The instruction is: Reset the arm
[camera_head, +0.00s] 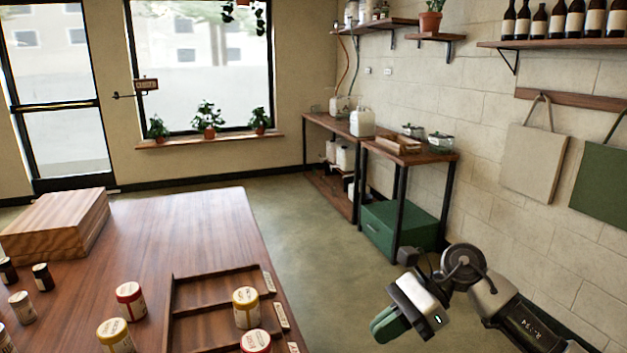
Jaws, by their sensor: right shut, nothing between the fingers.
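My right gripper (391,325) is at the lower right, off the right side of the wooden table and above the green floor. Its green-grey fingers point down and to the left, are together and hold nothing. My right arm (505,310) comes in from the lower right corner, bent at the wrist. It touches nothing that I can see. My left gripper is not in view.
The wooden table (190,225) bears a wooden box (60,222), a divided tray (215,274) and several jars, one yellow-lidded (245,308). Work benches (410,156) and a green chest (395,232) stand along the right wall. Open floor (300,225) lies between.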

